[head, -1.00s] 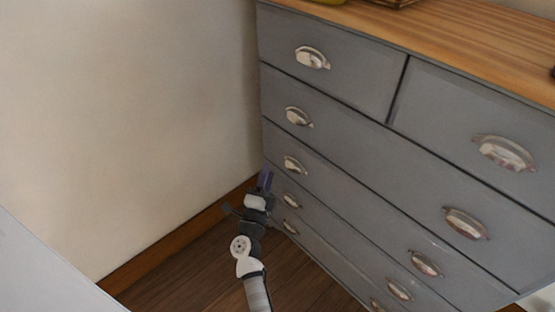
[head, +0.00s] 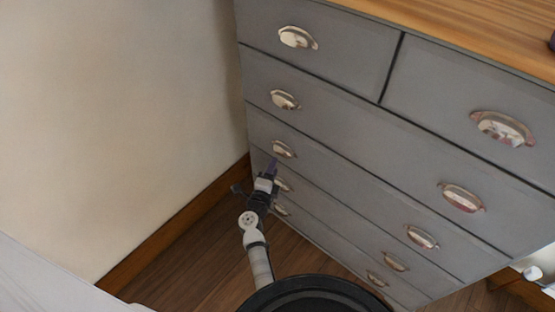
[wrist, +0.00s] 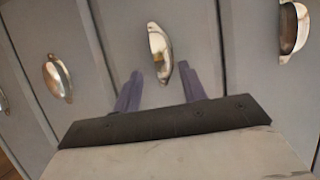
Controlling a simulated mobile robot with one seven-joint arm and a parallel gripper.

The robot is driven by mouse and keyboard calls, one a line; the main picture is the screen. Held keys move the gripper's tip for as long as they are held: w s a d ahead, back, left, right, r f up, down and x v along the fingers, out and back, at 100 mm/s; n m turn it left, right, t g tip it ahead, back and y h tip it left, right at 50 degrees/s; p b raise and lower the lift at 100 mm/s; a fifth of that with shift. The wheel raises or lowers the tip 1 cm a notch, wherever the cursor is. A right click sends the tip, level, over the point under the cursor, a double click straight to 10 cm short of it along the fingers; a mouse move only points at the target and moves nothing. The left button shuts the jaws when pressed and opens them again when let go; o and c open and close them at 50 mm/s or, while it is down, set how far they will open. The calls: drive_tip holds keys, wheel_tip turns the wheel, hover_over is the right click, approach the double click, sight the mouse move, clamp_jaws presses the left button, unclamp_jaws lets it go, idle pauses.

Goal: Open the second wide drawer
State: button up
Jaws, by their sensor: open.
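The grey dresser has two small drawers on top and several wide drawers below. The second wide drawer (head: 345,195) is closed, with a metal cup handle at its left (head: 284,149) and another at its right (head: 423,237). My gripper (head: 272,166) is by the left end of the dresser front, just below that left handle in the head view. In the wrist view, my gripper (wrist: 160,75) is open and empty, its two purple fingers pointing at the drawer front. The left handle (wrist: 160,52) lies just ahead, between the fingertips; contact cannot be told.
The third wide drawer's left handle (wrist: 57,78) and the first wide drawer's left handle (wrist: 293,28) sit on either side. A plain wall (head: 120,110) with a wooden baseboard (head: 175,222) stands close at the left. A strip of wooden floor (head: 200,260) is clear.

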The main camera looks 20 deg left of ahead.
sight(279, 154)
drive_tip(key=shift+w+a+b, duration=0.15)
drive_tip(key=shift+w+b, duration=0.55)
drive_tip(key=shift+w, duration=2.05)
clamp_jaws()
